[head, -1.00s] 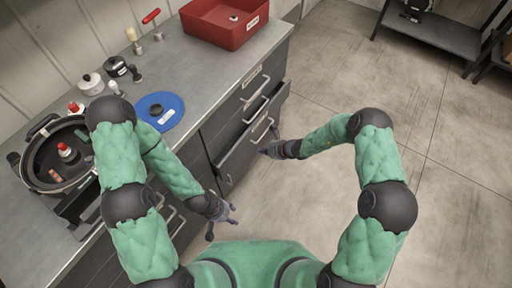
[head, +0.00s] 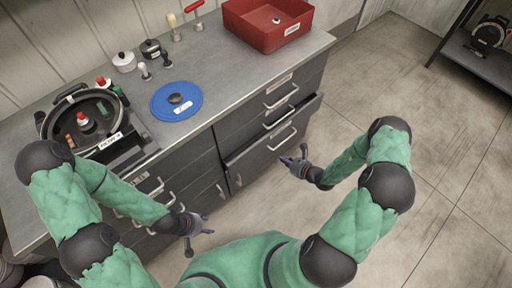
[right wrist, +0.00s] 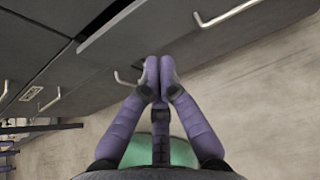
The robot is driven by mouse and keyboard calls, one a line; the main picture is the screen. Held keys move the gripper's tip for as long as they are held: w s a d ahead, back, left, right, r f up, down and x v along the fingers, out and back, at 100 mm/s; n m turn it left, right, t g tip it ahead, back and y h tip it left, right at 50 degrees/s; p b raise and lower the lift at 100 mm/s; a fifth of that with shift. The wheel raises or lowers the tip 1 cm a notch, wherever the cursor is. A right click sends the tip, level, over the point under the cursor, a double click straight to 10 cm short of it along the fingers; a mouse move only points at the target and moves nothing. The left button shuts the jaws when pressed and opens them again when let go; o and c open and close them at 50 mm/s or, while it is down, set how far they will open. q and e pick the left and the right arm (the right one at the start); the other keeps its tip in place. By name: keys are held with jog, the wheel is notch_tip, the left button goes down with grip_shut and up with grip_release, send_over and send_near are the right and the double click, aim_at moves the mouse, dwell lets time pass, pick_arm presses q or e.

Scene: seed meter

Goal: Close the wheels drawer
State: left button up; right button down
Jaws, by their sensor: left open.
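One drawer (head: 262,150) of the grey cabinet is pulled out, with a dark gap above its front. I take it for the wheels drawer, but its label cannot be read. Its front also shows in the right wrist view (right wrist: 165,35). My right gripper (head: 286,161) is just in front of this drawer, low and near its handle. In the right wrist view its purple fingers (right wrist: 159,75) are together with nothing visible between them; I cannot tell whether they touch the drawer. My left gripper (head: 207,228) is open and empty, in front of the left cabinet doors.
The worktop (head: 225,85) carries a red bin (head: 268,25), a blue disc (head: 177,101), a round black seed meter housing (head: 82,118) and several small parts. A dark shelf (head: 480,60) stands at the far right. The floor right of the cabinet is clear.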

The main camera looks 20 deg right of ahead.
jog(key=b, duration=0.4)
send_near(260, 145)
notch_tip(260, 145, down, 2)
jog(key=w, duration=0.1)
jog(key=w+a, duration=0.1)
jog(key=w, duration=0.2)
jog(key=shift+a+f+b, duration=0.3)
jog(key=shift+a+b, duration=0.05)
jog(key=shift+b, duration=0.05)
jog(key=shift+w+a, duration=0.2)
jog(key=shift+w, duration=0.3)
jog(key=shift+r, duration=0.1)
